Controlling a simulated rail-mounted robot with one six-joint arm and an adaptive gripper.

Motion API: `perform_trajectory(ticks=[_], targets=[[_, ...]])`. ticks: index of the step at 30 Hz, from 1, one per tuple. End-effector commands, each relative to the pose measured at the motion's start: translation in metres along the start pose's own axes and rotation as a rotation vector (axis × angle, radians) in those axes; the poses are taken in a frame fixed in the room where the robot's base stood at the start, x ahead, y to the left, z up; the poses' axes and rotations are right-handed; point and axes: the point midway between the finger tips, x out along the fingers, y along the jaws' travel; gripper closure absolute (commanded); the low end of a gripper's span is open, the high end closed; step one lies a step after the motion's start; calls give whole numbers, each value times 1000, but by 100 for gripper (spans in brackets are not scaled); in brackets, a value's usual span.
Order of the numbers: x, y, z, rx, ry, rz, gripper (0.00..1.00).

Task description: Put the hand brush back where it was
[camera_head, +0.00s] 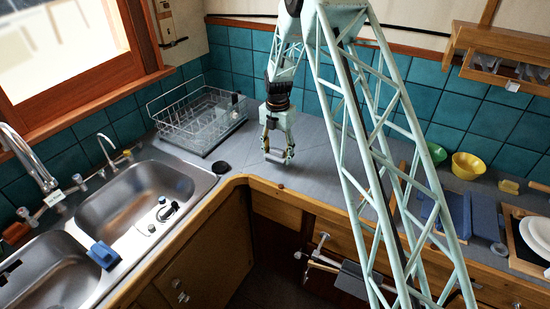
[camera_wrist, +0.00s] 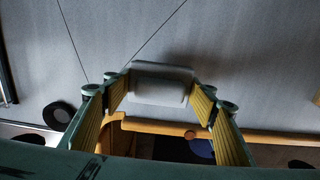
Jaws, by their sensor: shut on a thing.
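My gripper (camera_head: 276,155) hangs pointing down above the grey countertop, near its inner corner and right of the dish rack. In the wrist view, my gripper (camera_wrist: 160,88) is shut on a pale grey, rounded block (camera_wrist: 160,84) held crosswise between its fingertips. It is probably the hand brush, but no bristles show and I cannot be sure. In the head view the held block is small and partly hidden by the fingers. I cannot tell whether it touches the counter.
A wire dish rack (camera_head: 200,118) stands left of my gripper, with a black round disc (camera_head: 221,167) in front. A double sink (camera_head: 135,200) with a blue item (camera_head: 103,254) on its rim is at left. Bowls (camera_head: 467,166) and plates (camera_head: 538,235) stand at right.

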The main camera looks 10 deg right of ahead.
Motion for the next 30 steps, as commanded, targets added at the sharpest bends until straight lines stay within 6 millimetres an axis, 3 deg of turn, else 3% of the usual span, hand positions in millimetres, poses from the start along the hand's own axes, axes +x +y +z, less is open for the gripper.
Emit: perform_trajectory(ticks=[7, 20, 30], targets=[[2, 17, 13, 0, 0, 0, 71], [3, 20, 14, 0, 0, 0, 71], [26, 19, 14, -1, 1, -1, 71]])
